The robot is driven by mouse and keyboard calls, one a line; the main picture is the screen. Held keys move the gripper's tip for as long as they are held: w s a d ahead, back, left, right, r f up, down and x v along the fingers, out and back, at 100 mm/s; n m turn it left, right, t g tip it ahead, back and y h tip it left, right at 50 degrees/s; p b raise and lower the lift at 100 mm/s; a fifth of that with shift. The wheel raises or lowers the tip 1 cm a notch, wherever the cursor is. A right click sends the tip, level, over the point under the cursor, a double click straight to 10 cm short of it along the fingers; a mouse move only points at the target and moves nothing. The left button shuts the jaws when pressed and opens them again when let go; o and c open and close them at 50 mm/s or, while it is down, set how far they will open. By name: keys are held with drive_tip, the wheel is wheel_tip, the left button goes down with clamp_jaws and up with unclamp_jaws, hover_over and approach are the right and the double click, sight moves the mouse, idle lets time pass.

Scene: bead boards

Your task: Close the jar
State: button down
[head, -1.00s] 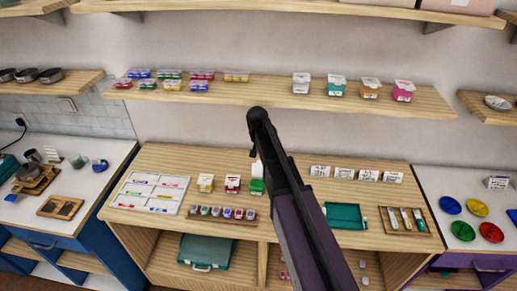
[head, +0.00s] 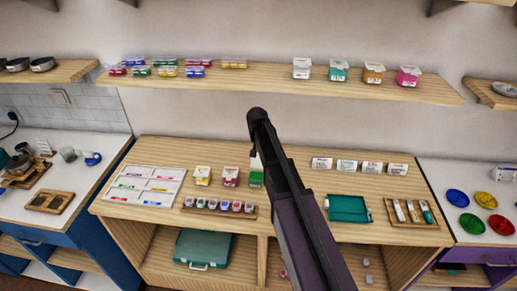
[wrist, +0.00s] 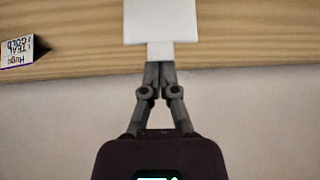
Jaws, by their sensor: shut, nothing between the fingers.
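Three small boxy jars stand on the wooden counter: yellow (head: 203,177), red (head: 231,179) and green (head: 256,181). The yellow and red ones have pale tops. The green one is partly behind my arm, so I cannot tell whether its lid is open. In the wrist view a white flat panel (wrist: 162,20) with a narrower tab lies just past my fingertips; it may be a jar's lid. My gripper (wrist: 160,66) is shut and empty, its tips at or near the tab; contact is unclear. In the head view my arm hides most of it.
Name cards (head: 347,166) stand right of my arm; one also shows in the wrist view (wrist: 17,50). A row of small jars (head: 218,206), a teal tray (head: 348,208) and a wooden tray (head: 391,212) lie in front. Lidded containers (head: 338,71) line the shelf above.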

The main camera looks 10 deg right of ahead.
drive_tip(key=shift+f, duration=0.25)
drive_tip(key=shift+a, duration=0.1)
idle(0.3)
drive_tip(key=shift+a, duration=0.1)
drive_tip(key=shift+s+r, duration=0.1)
